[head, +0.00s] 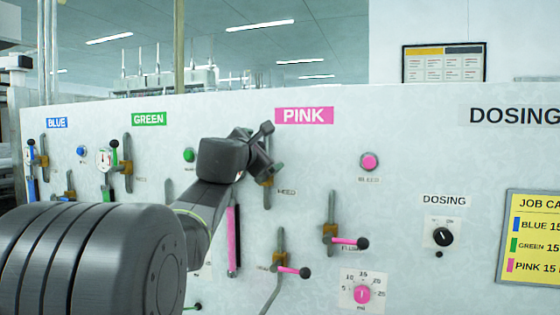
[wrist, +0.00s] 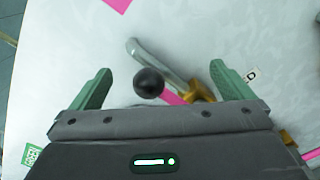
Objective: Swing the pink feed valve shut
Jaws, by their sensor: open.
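The pink feed valve sits under the PINK sign, with its grey pipe (head: 267,196) showing beside the FEED label in the head view; my gripper hides its handle there. In the wrist view its black ball knob (wrist: 149,82) ends a short pink lever (wrist: 173,98) that runs to a brass body (wrist: 200,93) on the bent grey pipe (wrist: 152,58). The lever's exact angle to the pipe is hard to judge. My gripper (wrist: 161,75) is open, its green fingers on either side of the knob, with gaps to both. It also shows in the head view (head: 266,153).
The PINK sign (head: 304,116) is above. A pink upright tube (head: 234,240) is below left. Two other pink-handled valves, the flush lever (head: 345,241) and a lower lever (head: 290,271), stick out below. A pink bleed button (head: 369,162) is right, with bare panel around it.

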